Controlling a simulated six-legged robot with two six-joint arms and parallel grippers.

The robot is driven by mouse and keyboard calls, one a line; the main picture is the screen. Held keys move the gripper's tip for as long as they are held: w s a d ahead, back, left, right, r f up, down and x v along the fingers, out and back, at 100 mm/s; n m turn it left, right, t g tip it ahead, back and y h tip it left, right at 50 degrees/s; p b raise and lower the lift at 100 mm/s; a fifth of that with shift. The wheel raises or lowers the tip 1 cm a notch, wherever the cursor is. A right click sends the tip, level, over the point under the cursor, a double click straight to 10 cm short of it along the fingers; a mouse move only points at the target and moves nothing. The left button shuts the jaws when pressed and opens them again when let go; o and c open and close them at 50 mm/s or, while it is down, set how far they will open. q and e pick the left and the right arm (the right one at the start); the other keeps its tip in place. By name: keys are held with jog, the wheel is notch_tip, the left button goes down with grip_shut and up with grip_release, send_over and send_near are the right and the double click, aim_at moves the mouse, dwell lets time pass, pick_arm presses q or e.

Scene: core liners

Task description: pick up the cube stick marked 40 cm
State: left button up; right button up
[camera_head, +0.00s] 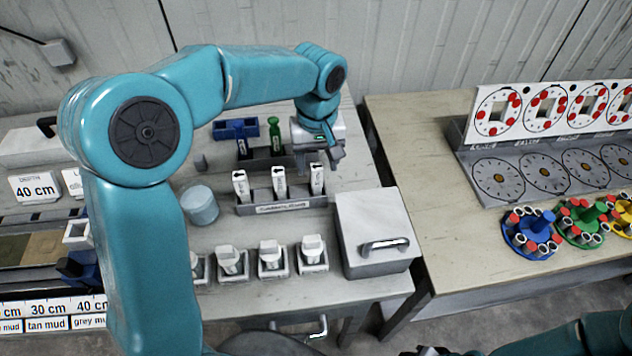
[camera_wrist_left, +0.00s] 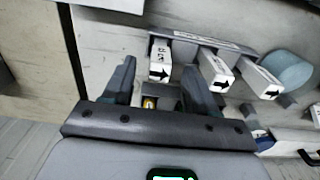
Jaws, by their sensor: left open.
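Three white cube sticks with black arrows stand upright in a grey rack (camera_head: 258,208): a left one (camera_head: 240,186), a middle one (camera_head: 279,182) and a right one (camera_head: 317,180). Their length marks are too small to read. My left gripper (camera_head: 322,160) is open, just behind and above the right stick. In the left wrist view, the open jaws (camera_wrist_left: 160,70) point at the end stick (camera_wrist_left: 160,58), which shows between the fingertips; contact cannot be told. The other two sticks (camera_wrist_left: 217,70) (camera_wrist_left: 258,80) are to its right. A dark part at the bottom edge may be my right gripper (camera_head: 432,351).
Behind the rack stand a blue holder (camera_head: 235,129) and a green-handled tool (camera_head: 274,128). A translucent cylinder (camera_head: 200,205) is left of the rack, a lidded grey box (camera_head: 372,230) right of it. Several white blocks (camera_head: 272,255) stand in front. A second table (camera_head: 415,150) is to the right.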

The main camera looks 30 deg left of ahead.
aim_at(317, 166)
pick_arm(q)
jog(key=f, duration=0.4)
jog(key=shift+w+a+f, duration=0.1)
jog(key=shift+w+a, duration=0.05)
jog(key=shift+w, duration=0.05)
jog(key=shift+f, duration=0.4)
jog(key=shift+c, duration=0.3)
jog(key=c, duration=1)
jog(key=shift+r, duration=0.15)
